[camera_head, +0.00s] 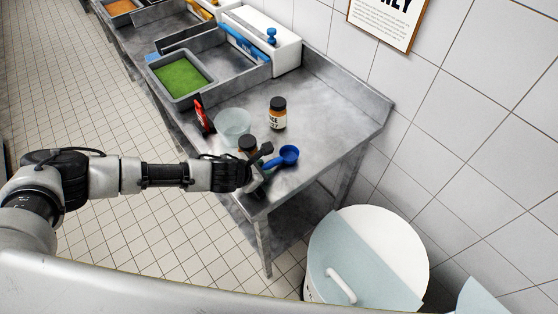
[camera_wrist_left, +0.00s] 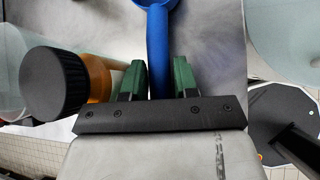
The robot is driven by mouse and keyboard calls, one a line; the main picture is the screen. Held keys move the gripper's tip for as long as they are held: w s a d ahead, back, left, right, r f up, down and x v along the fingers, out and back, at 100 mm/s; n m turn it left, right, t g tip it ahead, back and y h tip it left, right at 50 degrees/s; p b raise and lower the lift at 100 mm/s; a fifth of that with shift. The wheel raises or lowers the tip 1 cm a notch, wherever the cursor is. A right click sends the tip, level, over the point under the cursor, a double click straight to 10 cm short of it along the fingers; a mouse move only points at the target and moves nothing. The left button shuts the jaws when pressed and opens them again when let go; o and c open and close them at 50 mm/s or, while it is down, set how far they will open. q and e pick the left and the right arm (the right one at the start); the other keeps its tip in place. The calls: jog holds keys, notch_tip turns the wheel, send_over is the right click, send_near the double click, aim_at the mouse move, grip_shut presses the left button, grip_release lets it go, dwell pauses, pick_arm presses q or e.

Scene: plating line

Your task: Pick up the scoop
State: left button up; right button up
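The blue scoop (camera_head: 289,155) lies near the front right end of the steel table. Its handle points back toward my left gripper (camera_head: 262,163). In the left wrist view the scoop's handle (camera_wrist_left: 159,50) runs down between the two green-padded fingers of my left gripper (camera_wrist_left: 158,80). A finger stands on each side of the handle, with narrow gaps seeming to show, so the gripper looks open around it. The lower end of the handle is hidden behind the gripper's black base. My right gripper is not in view.
A black-lidded amber jar (camera_wrist_left: 55,85) stands close left of the fingers. A labelled jar (camera_head: 277,115), a clear bowl (camera_head: 233,122) and a red-and-black item (camera_head: 203,116) stand farther back. A green-filled tray (camera_head: 181,78) lies beyond. A white bin (camera_head: 390,245) stands beside the table.

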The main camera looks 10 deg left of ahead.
pick_arm(q)
grip_shut()
jog(key=shift+r, duration=0.1)
